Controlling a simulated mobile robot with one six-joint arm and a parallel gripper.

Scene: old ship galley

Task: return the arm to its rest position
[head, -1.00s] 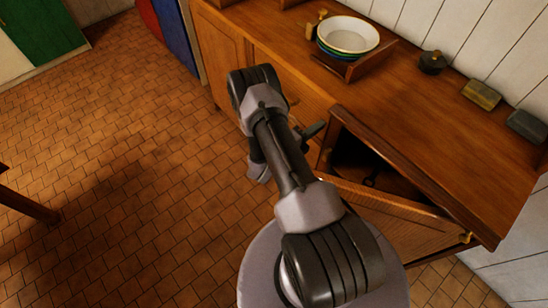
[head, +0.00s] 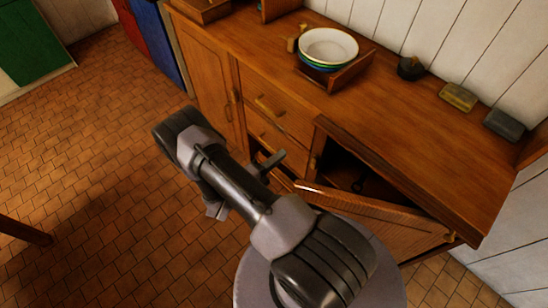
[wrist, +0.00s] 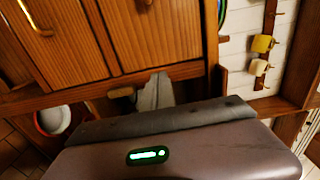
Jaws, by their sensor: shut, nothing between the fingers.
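My arm (head: 225,180) reaches from my base at the bottom middle up and left over the tiled floor, folded at its far joint. My gripper (head: 273,161) shows small and dark beside the arm, in front of the wooden cabinet's drawers. It is shut and holds nothing. In the wrist view, a grey body with a green light fills the bottom, and a grey piece (wrist: 155,92) stands out beyond it against the cabinet.
The wooden cabinet (head: 430,130) stands to the right, its door (head: 385,215) open close to my base. Stacked bowls (head: 328,48) sit in a wooden tray on top. A dark pot (head: 411,68) and two small boxes stand along the wall. The tiled floor (head: 90,160) at left is open.

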